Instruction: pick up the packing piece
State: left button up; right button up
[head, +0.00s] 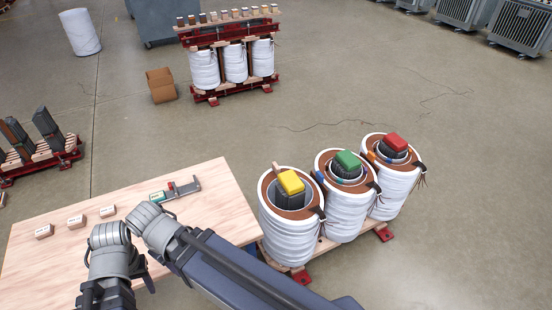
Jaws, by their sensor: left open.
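Small pale labelled blocks stand on the wooden table: one at the left (44,231), one in the middle (76,221), one at the right (107,211). I cannot tell which is the packing piece. My right gripper does not show clearly.
The wooden table (225,205) has bare room behind the blocks. Right of it stand three white-wrapped coils with yellow (291,181), green (347,159) and red (396,142) tops. A finished-looking coil set (235,64) and a cardboard box (161,84) stand farther back.

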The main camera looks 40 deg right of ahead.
aim_at(275, 168)
jog(key=l, duration=0.55)
jog(key=k+l, duration=0.1)
jog(key=l, duration=0.5)
jog(key=k+l+u, duration=0.1)
jog(key=l, duration=1.05)
jog(key=i+l, duration=0.2)
jog(key=i, duration=0.2)
